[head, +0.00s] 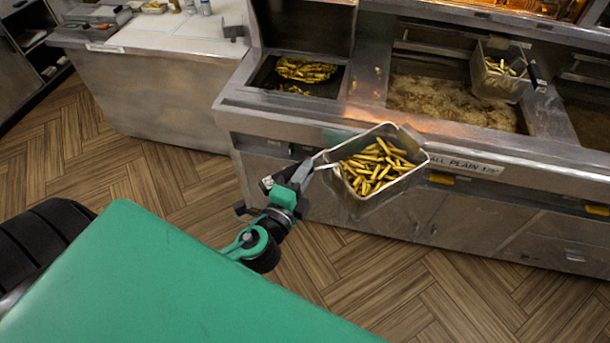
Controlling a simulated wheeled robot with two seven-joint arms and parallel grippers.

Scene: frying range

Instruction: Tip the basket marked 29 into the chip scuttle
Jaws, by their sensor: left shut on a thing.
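My left gripper (300,176) is shut on the handle of a wire basket (366,205) full of golden chips. The basket hangs level in front of the range, its open top up, clear of the floor. I cannot read a number on it. The chip scuttle (335,85) is the dark sunken bay at the left end of the range, behind and left of the basket. Some chips lie in it. A second basket (499,88) with chips stands at the fryer on the right, and I cannot read its mark either. My right gripper is out of view.
A fryer vat (440,100) of bubbling oil lies right of the scuttle. The range's steel front edge (270,117) runs between the held basket and the scuttle. A white-topped counter (160,40) stands at the left. The wooden floor (150,185) is clear.

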